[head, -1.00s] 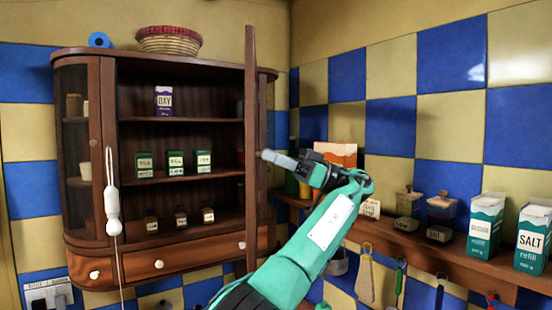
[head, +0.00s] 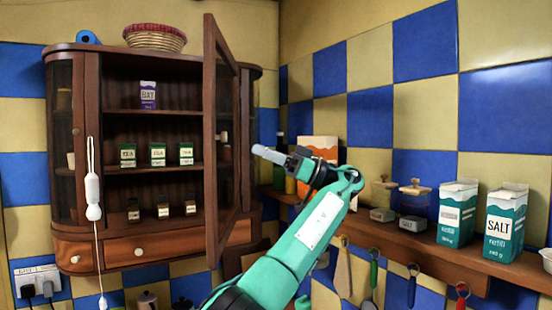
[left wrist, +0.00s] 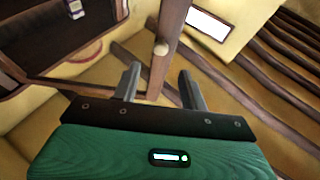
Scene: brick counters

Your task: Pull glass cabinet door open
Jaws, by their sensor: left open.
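The glass cabinet door (head: 211,150) stands open at the right side of the dark wooden cabinet (head: 93,150). My left gripper (head: 268,153) is to the right of the door in the head view and apart from the knob there. In the left wrist view, the open left gripper (left wrist: 160,88) points at the door's wooden frame (left wrist: 170,30). The knob (left wrist: 160,48) shows just beyond and between its fingers, with nothing held. My right gripper is out of view.
A shelf (head: 440,243) on the right holds salt cartons (head: 505,225) and jars, with utensils hanging below. A basket (head: 155,38) stands on the cabinet. Small boxes (head: 158,155) stand on its shelves. A white cord pull (head: 93,190) hangs in front.

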